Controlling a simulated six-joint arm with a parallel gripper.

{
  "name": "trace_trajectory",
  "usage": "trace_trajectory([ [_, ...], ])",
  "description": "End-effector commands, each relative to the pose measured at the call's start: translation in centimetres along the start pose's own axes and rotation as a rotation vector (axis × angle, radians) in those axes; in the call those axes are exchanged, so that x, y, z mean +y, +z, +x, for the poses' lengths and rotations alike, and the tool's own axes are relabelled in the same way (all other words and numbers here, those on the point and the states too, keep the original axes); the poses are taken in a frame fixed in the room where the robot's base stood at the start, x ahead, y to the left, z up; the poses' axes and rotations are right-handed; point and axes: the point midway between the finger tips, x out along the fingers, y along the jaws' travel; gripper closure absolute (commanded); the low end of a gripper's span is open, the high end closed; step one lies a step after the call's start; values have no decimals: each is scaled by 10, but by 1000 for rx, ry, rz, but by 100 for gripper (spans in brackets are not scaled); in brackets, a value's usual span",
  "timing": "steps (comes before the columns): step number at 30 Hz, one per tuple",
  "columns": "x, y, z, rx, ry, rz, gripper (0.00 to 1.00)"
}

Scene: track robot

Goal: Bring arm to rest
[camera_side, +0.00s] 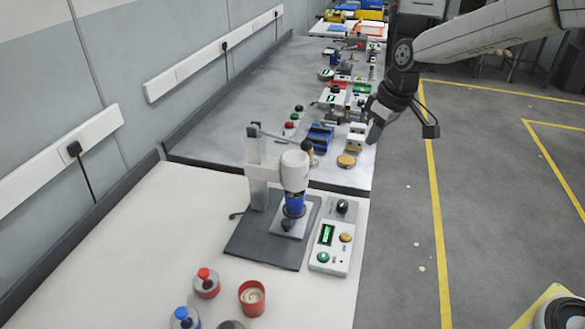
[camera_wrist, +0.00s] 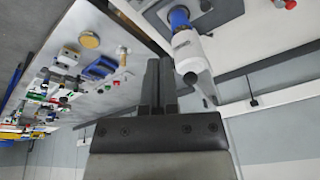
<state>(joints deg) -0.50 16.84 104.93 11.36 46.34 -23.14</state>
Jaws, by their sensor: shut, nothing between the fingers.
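My gripper (camera_side: 376,132) is at the end of my arm, which reaches in from the upper right in the side view. It points downward near the right edge of the far grey bench. In the wrist view my gripper (camera_wrist: 158,62) shows two dark fingers pressed together, with nothing between them. The fingers appear clear of the objects around them, though the exact gap to the bench edge cannot be told.
A white press with a blue part (camera_side: 294,175) stands on the near bench (camera_side: 110,240), beside a control box (camera_side: 335,240). Red (camera_side: 206,283) and blue (camera_side: 184,318) containers stand in front. Several devices crowd the far bench (camera_side: 215,140). Open floor (camera_side: 480,190) lies right.

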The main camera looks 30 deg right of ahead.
Motion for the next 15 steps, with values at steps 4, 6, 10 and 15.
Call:
trace_trajectory([
  [4, -1, 39, 12, -10, 39, 65, 100],
  [6, -1, 57, 17, -12, 56, 93, 100],
  [10, -4, 92, 26, -15, 85, 144, 100],
  [15, -9, 139, 36, -12, 117, 203, 100],
])
